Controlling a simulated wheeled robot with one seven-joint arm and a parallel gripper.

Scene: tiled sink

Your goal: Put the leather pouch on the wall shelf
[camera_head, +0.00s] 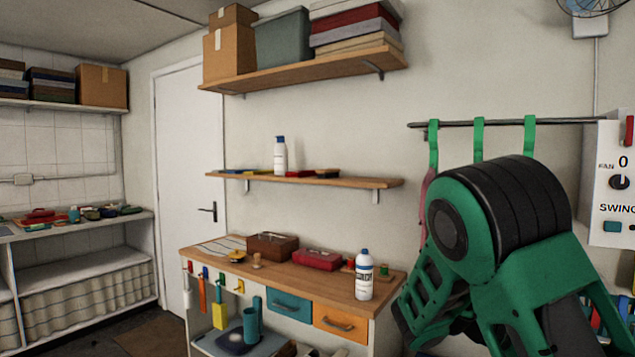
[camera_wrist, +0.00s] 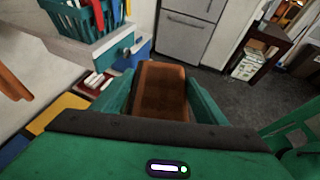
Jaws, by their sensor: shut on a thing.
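The brown leather pouch (camera_wrist: 162,95) is between the two green fingers of my gripper (camera_wrist: 161,86) in the wrist view, and the gripper is shut on it. It is held above the floor; its near end is hidden by the gripper body. In the head view my green and black arm fills the right side, and neither gripper nor pouch can be made out there. A wooden wall shelf (camera_head: 352,183) is at mid height, with a white bottle (camera_head: 280,155) and several flat items on it. A higher wooden shelf (camera_head: 290,74) carries boxes.
A wooden workbench (camera_head: 218,263) stands below, with a brown box (camera_head: 272,246), a red box (camera_head: 317,260) and a white bottle (camera_head: 364,275). A rail (camera_head: 505,123) with green straps is behind my arm. The mid shelf's right end looks clear.

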